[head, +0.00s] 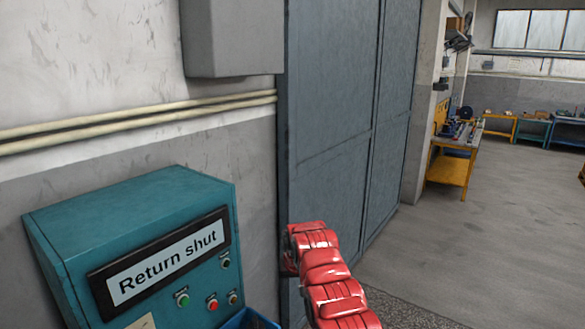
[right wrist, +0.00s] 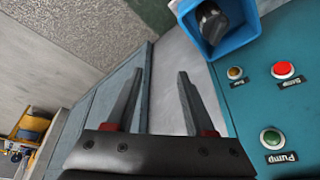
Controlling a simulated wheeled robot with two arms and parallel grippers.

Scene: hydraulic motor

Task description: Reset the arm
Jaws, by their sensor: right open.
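My right arm (head: 325,275), red and segmented, reaches in from the bottom of the head view, just right of the teal control box. In the right wrist view my right gripper (right wrist: 160,75) is open, with its two dark fingers apart and nothing between them. The fingers are over bare grey surface, left of the teal box and clear of its buttons. My left gripper is in neither view.
The teal control box (head: 130,225) has a "Return shut" sign (head: 167,263), a green button (head: 182,299) and a red button (head: 212,304). A blue bin (right wrist: 240,30) holds a dark object (right wrist: 212,22). Grey metal doors (head: 340,120) stand behind; floor (head: 480,240) is open at right.

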